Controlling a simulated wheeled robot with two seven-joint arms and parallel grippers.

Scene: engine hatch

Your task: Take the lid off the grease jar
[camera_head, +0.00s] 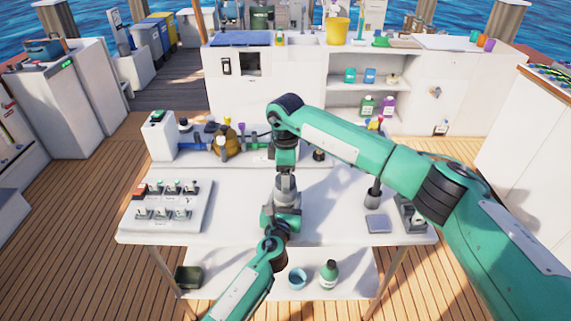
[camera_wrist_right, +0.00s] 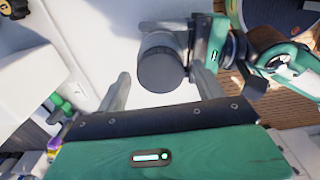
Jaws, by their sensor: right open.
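The grease jar (camera_wrist_right: 156,41) shows in the right wrist view as a grey cylinder with a dark round lid (camera_wrist_right: 162,71) facing the camera. My left gripper (camera_wrist_right: 187,36) reaches in from the right, with a finger along the jar's far side; it appears shut on the jar's body, its other finger hidden. My right gripper (camera_wrist_right: 160,78) is open, its fingers apart on either side of the lid, the right finger nearer. In the head view my right gripper (camera_head: 286,183) points down just above my left gripper (camera_head: 281,214); the jar is mostly hidden between them.
A tray of small parts (camera_head: 172,205) sits on the left of the white workbench (camera_head: 330,220). A dark cup (camera_head: 372,197) and a grey pad (camera_head: 378,224) are at the right. The bench between tray and grippers is clear.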

